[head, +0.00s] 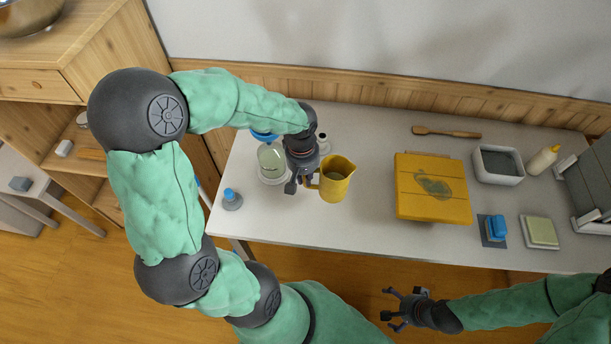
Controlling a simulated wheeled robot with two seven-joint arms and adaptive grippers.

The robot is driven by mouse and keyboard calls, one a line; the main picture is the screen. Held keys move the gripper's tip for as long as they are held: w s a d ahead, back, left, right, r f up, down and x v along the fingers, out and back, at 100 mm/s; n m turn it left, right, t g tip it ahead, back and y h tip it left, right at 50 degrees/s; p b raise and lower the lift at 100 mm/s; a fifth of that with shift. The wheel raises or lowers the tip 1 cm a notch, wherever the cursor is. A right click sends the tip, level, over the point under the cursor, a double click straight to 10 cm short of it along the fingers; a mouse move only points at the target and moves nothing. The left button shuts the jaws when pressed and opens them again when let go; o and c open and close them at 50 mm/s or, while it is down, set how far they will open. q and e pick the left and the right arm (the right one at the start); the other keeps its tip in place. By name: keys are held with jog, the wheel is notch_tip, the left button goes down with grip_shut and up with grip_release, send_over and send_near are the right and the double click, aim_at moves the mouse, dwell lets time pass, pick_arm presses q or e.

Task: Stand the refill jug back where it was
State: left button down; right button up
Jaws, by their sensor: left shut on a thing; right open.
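The refill jug (337,184) is a yellow pitcher with its handle to the left and its spout toward the upper right. My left gripper (298,186) is shut on the jug's handle. Whether the jug touches the white table (375,229) or hangs just above it, I cannot tell. A clear glass jar (271,161) with a blue lid stands just left of the gripper, partly hidden by my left arm. My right gripper (394,311) is open and empty, in front of the table's near edge.
A yellow board (431,205) with a dark green patch lies right of the jug. A small blue-topped bottle (231,199) stands at the left edge. A wooden spoon (445,132), grey-filled tray (499,177) and squeeze bottle (543,159) are at the back. Bare tabletop lies between jug and board.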

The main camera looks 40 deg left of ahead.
aim_at(305, 187)
pick_arm(q)
jog(key=shift+f+b, duration=2.35)
jog(key=shift+f, duration=0.55)
jog(key=shift+f+b, duration=0.55)
jog(key=c, duration=1.2)
grip_release()
jog(key=shift+r, duration=0.1)
jog(key=shift+s+a+r+p, duration=0.1)
jog(key=shift+r+p, duration=1.5)
jog(key=shift+r, duration=0.35)
jog(key=shift+s+r+p, duration=0.1)
jog(key=shift+r+p, duration=1.45)
jog(key=shift+r, duration=0.4)
